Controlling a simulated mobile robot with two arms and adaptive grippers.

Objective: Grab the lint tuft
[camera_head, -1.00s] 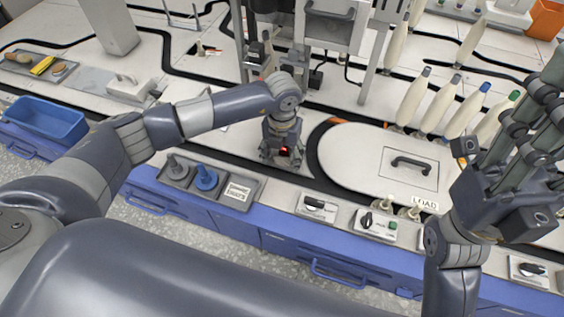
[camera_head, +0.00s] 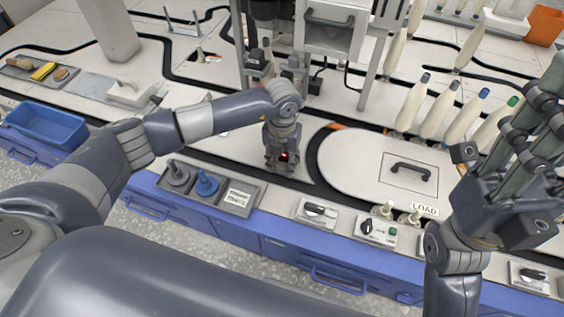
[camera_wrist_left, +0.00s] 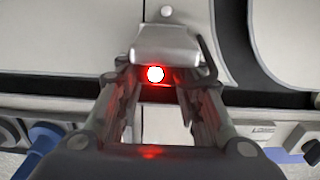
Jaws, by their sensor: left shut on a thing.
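My left gripper (camera_head: 281,165) points down at the dark belt, left of the rounded white plate. In the left wrist view its two fingers (camera_wrist_left: 157,82) are drawn in around something small, which I take to be the lint tuft; fingers and red glare hide its shape. A red light with a white centre shines between the fingertips. A grey blocky part shows just beyond them; I cannot tell what it belongs to. My right gripper (camera_head: 508,140) is raised at the right edge, away from the belt, its fingers overlapping in the view.
A grey tray (camera_head: 258,188) with grey and blue spindle pieces lies at the front edge. Switch boxes (camera_head: 317,211) line that edge. Several bobbins (camera_head: 437,108) stand at the back right. A machine frame (camera_head: 330,38) rises behind my left gripper. A blue bin (camera_head: 45,125) is far left.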

